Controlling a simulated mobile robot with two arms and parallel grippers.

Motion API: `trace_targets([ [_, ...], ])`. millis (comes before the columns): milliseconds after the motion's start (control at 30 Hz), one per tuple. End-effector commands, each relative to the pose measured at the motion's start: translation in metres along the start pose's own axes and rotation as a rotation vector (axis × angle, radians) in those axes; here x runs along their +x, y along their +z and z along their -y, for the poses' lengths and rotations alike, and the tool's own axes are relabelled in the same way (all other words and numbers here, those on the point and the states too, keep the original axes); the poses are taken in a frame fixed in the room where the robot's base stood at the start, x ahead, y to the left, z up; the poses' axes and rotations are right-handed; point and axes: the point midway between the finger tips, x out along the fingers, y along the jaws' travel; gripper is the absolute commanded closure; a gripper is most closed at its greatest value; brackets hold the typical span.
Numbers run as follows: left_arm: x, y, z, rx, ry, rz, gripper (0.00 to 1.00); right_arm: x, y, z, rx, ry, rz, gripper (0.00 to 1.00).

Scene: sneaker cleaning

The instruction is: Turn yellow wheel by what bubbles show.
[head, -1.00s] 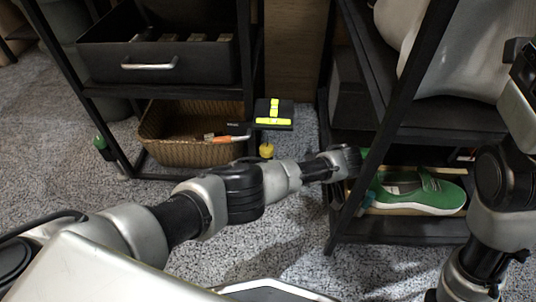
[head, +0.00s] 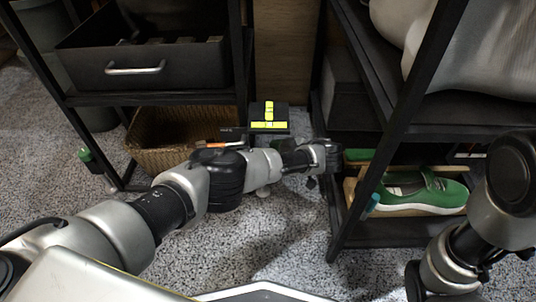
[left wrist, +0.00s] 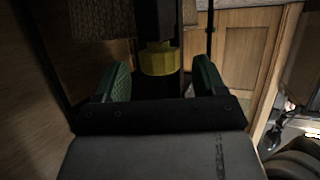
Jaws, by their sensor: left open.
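A black block with two bright yellow level vials (head: 268,116), set in a T, sits at the shelf post in the head view. The bubbles in them are too small to read. The yellow wheel (left wrist: 159,59) hangs under a dark post in the left wrist view; in the head view my left arm hides it. My left gripper (left wrist: 162,80) is open, its two green-padded fingers apart, one to each side of the wheel in the picture. I cannot tell whether the wheel is between the pads or beyond them. My right arm shows at the right, its gripper out of view.
A black drawer (head: 147,69) and a wicker basket (head: 166,149) are on the left shelf. The right shelf holds a green sneaker (head: 422,190). Shelf posts stand close around my left arm. Grey carpet (head: 285,245) is bare between the shelves.

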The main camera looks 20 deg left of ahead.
Motion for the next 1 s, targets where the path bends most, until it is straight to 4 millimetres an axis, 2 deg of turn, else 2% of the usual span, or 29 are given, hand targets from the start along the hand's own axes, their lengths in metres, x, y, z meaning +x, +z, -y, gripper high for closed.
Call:
trace_targets([
  [133, 0.011, 0.0, 0.0, -0.001, 0.0, 0.001, 0.29, -0.001, 0.0, 0.0, 0.0, -0.001, 0.0, 0.29],
  [433, 0.013, 0.0, 0.0, 0.0, 0.0, 0.001, 0.29, -0.001, 0.0, 0.0, 0.0, -0.001, 0.0, 0.29],
  [767, 0.013, 0.0, 0.0, 0.0, 0.0, 0.002, 0.79, -0.001, 0.0, 0.0, 0.0, -0.001, 0.0, 0.29],
  [867, 0.012, -0.001, 0.0, 0.002, 0.003, 0.003, 0.79, 0.002, 0.001, 0.0, 0.0, -0.001, 0.0, 0.29],
  [1000, 0.011, -0.004, 0.002, 0.019, 0.038, 0.007, 0.79, 0.017, 0.006, -0.004, 0.0, 0.0, 0.002, 0.29],
])
